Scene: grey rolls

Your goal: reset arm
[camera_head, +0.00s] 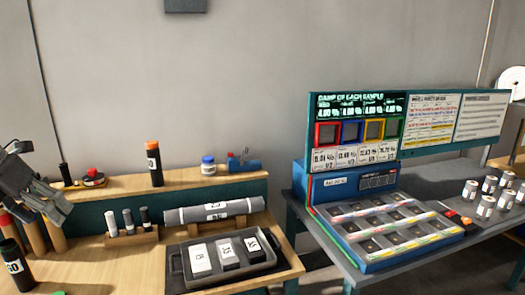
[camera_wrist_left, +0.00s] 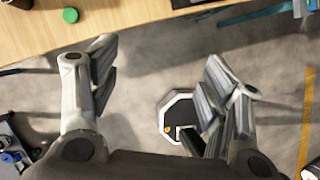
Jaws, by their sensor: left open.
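My left gripper (camera_head: 28,190) is at the left edge of the head view, beside the left end of the wooden workbench (camera_head: 120,262). In the left wrist view its two fingers (camera_wrist_left: 158,85) are spread wide apart with nothing between them. The grey rolls (camera_head: 215,211) lie on the bench behind a dark tray (camera_head: 177,270) with several numbered blocks (camera_head: 227,252). My right gripper is not in view.
A black cylinder (camera_head: 14,265) stands at the bench's front left, near my left gripper. An orange-topped black cylinder (camera_head: 154,163) and a blue-lidded jar (camera_head: 208,165) stand on the back shelf. A blue sample station (camera_head: 375,225) and several metal cans (camera_head: 486,206) occupy the right table.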

